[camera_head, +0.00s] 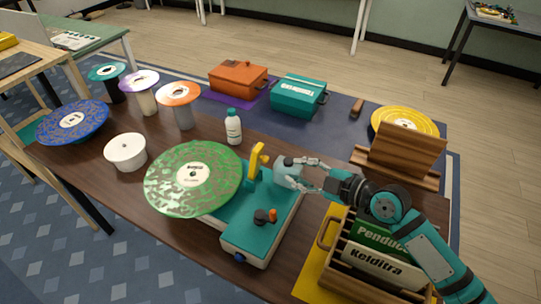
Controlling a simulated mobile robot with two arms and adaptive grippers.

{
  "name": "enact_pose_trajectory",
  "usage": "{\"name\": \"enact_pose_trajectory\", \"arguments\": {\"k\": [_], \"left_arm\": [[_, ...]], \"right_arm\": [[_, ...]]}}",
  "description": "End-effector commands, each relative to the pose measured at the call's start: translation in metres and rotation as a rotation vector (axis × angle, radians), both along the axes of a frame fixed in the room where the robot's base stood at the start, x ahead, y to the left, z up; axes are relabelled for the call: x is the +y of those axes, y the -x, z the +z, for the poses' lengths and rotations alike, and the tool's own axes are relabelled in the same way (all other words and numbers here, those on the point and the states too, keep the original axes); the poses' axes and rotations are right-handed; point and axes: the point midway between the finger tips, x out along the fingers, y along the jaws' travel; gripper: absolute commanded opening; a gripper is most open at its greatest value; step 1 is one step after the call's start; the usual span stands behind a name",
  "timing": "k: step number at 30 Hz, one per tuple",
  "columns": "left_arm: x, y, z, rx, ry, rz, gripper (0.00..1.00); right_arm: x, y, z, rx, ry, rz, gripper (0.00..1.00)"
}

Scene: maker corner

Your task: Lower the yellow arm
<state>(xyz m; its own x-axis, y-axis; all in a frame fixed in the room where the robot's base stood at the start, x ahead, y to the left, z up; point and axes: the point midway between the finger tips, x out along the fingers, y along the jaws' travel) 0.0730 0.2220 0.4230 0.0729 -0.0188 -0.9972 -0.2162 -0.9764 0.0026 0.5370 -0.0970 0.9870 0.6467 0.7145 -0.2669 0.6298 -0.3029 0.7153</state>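The yellow arm (256,161) stands raised and tilted on the teal deck of a record player (252,232). A green patterned record (180,165) with a pale label lies at the player's left side, and the yellow arm is at the record's right edge. My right gripper (283,171) comes in from the right, with its grey fingers just right of the yellow arm. I cannot tell whether they touch it, or whether the fingers are open or shut. My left gripper is not in view.
A wooden crate (327,274) of records stands at front right, under my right arm. A white bottle (233,128), a white round container (126,154), an orange box (238,78) and a teal box (298,95) stand behind. A blue record (72,119) is at left.

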Motion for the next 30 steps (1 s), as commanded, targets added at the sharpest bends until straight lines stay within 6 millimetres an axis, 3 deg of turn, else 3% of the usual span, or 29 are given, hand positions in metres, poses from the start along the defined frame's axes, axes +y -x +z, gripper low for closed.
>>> {"name": "enact_pose_trajectory", "arguments": {"k": [6, 13, 26, 30], "left_arm": [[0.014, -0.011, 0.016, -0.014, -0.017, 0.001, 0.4], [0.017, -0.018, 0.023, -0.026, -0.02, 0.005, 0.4], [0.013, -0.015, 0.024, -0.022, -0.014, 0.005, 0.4], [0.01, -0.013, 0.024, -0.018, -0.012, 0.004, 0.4]], "right_arm": [[0.036, -0.031, -0.009, 0.001, -0.004, 0.001, 0.28], [0.06, -0.054, -0.021, 0.001, -0.002, 0.0, 0.28], [0.069, -0.061, -0.026, 0.0, 0.001, 0.002, 0.28], [0.069, -0.061, -0.026, 0.0, 0.001, 0.002, 0.14]]}}
